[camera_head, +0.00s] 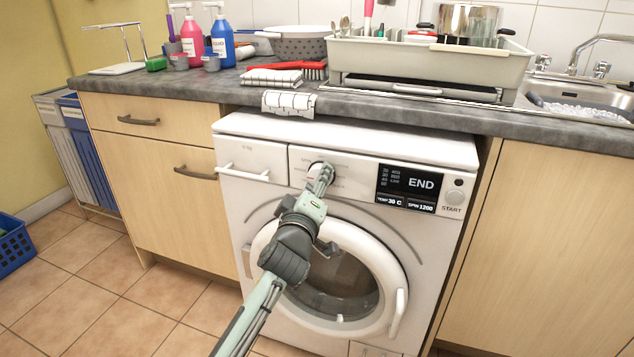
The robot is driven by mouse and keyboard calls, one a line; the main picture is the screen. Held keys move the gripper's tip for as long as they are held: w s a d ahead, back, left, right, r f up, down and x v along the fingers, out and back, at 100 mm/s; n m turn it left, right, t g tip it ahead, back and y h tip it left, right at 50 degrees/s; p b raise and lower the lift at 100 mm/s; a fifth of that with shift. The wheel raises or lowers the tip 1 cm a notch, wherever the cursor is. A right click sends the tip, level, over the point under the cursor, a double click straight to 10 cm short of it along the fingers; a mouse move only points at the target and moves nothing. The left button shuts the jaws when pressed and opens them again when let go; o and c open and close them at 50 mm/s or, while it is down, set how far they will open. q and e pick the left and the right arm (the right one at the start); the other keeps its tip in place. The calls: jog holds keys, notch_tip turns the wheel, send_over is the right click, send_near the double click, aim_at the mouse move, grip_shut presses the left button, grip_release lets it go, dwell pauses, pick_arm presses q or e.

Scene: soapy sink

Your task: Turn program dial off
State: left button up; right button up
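The white washing machine (250,230) stands under the counter. The program dial (312,169) is on its control panel, right of the detergent drawer (250,162), and is mostly covered by my gripper. My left gripper (322,170) reaches up from below, with its fingertips at the dial. I cannot tell whether the fingers are closed on the dial or only in front of it. The dial's pointer and setting are hidden. The display (407,187) reads END, with TEMP 30 C and SPIN 1200 below. My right gripper is not in view.
The round door (398,268) is shut, behind my arm. The START button (455,194) is right of the display. A checked cloth (289,103) hangs over the counter edge above the panel. The dish rack (430,62) and sink (580,95) are farther right. Floor at left is mostly clear.

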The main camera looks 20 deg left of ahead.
pick_arm(q)
jog(key=shift+c, duration=0.5)
jog(key=shift+m, duration=0.4)
jog(key=shift+a+f+m+t+h+p, duration=0.1)
jog(key=shift+m+t+h+p, duration=0.25)
jog(key=shift+m, duration=2.75)
jog(key=shift+d+r+m+t+h+p, duration=0.15)
jog(key=shift+m+h+p, duration=0.45)
jog(key=shift+m, duration=2.5)
jog(key=shift+a+f+m+t+h+p, duration=0.25)
jog(key=shift+m+p, duration=0.35)
jog(key=shift+m, duration=2.5)
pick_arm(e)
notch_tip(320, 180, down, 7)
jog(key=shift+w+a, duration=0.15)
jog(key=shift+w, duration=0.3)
pick_arm(q)
jog(key=shift+d+r, duration=0.1)
jog(key=o, duration=1.2)
jog(key=shift+c, duration=0.2)
